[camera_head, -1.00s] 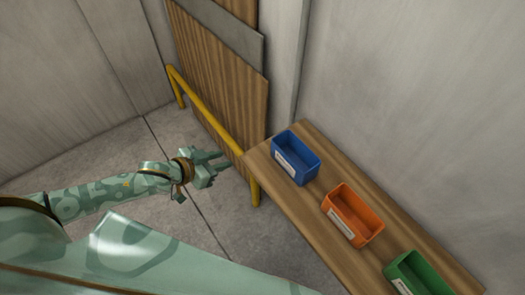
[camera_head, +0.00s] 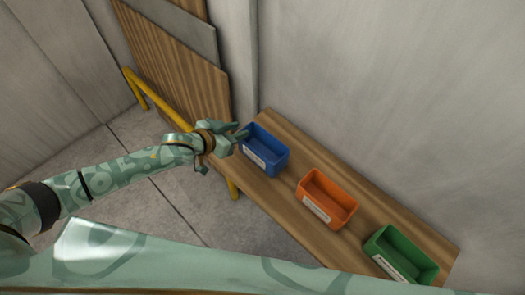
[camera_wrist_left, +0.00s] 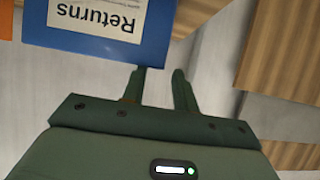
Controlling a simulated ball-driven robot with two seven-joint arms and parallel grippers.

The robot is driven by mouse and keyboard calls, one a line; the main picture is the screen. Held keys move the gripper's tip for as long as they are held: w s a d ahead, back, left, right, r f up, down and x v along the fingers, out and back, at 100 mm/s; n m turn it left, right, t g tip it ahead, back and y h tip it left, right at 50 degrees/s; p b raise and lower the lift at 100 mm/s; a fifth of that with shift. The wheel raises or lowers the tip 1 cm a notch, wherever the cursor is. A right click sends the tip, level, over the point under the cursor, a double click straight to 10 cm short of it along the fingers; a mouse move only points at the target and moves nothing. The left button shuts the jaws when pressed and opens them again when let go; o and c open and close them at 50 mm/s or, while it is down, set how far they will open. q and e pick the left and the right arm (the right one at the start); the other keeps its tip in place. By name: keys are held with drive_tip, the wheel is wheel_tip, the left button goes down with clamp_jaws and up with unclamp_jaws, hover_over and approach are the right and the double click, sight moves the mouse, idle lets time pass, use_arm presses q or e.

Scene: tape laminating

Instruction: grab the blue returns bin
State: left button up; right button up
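The blue returns bin (camera_head: 264,150) stands upright on the wooden shelf, nearest its far left end. Its white label reads "Returns" upside down in the left wrist view, where the bin's blue wall (camera_wrist_left: 155,35) fills the upper left. My left gripper (camera_head: 240,136) is at the bin's left end in the head view. In the left wrist view its two fingers (camera_wrist_left: 158,76) are apart, with the bin's edge just ahead of the tips. I cannot tell whether they touch it. Nothing is held. My right gripper is in neither view.
An orange bin (camera_head: 327,198) and a green bin (camera_head: 400,255) stand further along the wooden shelf (camera_head: 285,203). Wooden boards (camera_head: 180,65) lean on the wall behind a yellow rail (camera_head: 165,102). A grey wall (camera_head: 380,100) rises behind the shelf.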

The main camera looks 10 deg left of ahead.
use_arm(q)
drive_tip(key=shift+x, duration=1.25)
drive_tip(key=shift+s, duration=0.1)
drive_tip(key=shift+c, duration=0.6)
clamp_jaws()
drive_tip(key=shift+r, duration=0.15)
